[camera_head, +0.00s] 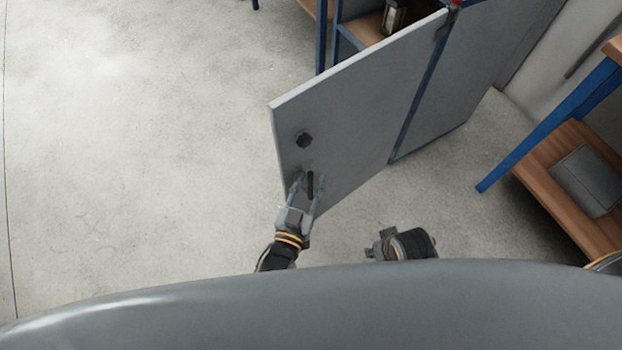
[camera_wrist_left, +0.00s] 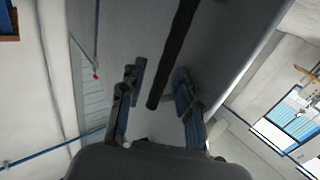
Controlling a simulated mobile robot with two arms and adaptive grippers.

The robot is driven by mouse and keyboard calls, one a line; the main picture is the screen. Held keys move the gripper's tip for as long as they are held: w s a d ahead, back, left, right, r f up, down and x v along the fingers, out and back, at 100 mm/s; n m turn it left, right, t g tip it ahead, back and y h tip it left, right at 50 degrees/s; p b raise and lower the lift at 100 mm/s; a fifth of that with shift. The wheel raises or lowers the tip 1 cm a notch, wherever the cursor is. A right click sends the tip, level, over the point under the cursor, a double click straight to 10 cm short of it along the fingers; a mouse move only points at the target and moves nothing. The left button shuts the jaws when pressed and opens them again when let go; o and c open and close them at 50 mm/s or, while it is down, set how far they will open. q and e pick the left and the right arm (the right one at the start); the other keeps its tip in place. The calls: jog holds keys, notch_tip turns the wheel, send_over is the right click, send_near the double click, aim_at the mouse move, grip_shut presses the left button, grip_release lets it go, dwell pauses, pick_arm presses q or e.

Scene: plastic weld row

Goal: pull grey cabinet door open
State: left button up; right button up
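The grey cabinet door (camera_head: 350,110) stands swung out from the blue-edged grey cabinet side (camera_head: 460,85) in the head view.
Blue-framed shelves (camera_head: 365,28) with a dark item show behind the door's top edge. A blue-legged wooden bench (camera_head: 545,165) with a grey box (camera_head: 588,182) stands at the right. The concrete floor (camera_head: 140,140) left of the door is clear.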

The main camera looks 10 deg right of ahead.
pick_arm(q)
jog(key=shift+w+d+r, duration=0.1)
jog(key=shift+r, duration=0.05)
jog(key=v, duration=1.2)
dwell(0.3)
